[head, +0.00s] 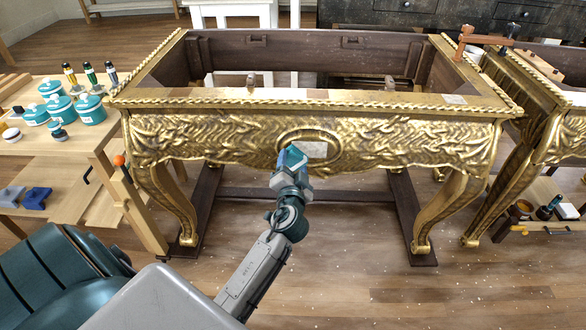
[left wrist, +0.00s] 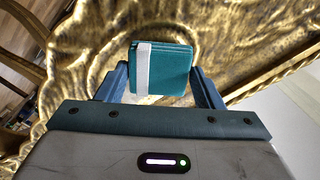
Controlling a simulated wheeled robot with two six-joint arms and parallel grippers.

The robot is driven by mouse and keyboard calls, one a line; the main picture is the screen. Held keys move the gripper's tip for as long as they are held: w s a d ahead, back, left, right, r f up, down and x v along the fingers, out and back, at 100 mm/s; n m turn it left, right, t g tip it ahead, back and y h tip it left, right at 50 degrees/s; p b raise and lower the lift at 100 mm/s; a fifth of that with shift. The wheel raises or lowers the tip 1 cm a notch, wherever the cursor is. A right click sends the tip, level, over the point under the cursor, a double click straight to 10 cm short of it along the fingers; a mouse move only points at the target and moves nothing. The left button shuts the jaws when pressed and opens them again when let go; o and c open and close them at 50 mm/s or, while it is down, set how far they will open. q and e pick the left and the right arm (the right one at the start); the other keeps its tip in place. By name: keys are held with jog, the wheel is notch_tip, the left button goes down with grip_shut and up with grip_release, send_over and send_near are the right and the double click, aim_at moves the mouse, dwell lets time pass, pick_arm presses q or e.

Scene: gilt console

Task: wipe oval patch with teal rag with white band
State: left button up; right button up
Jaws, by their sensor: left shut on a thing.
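The oval patch (head: 321,150) is a pale area inside a gilt oval frame at the middle of the carved front apron of the gilt console (head: 220,138). My left gripper (head: 290,160) is in front of the patch's left side and covers part of it. In the left wrist view, the left gripper (left wrist: 160,90) is shut on the folded teal rag with white band (left wrist: 175,70). The rag is in front of the gilt carving; I cannot tell whether it touches. My right gripper is not in view.
A wooden bench (head: 100,150) at the left holds several teal jars (head: 90,110) and bottles. Another gilt piece (head: 540,110) with a clamp stands at the right. The console's top is open, and the floor (head: 350,270) before it is clear.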

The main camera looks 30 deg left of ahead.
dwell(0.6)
pick_arm(q)
jog(key=shift+x, duration=0.95)
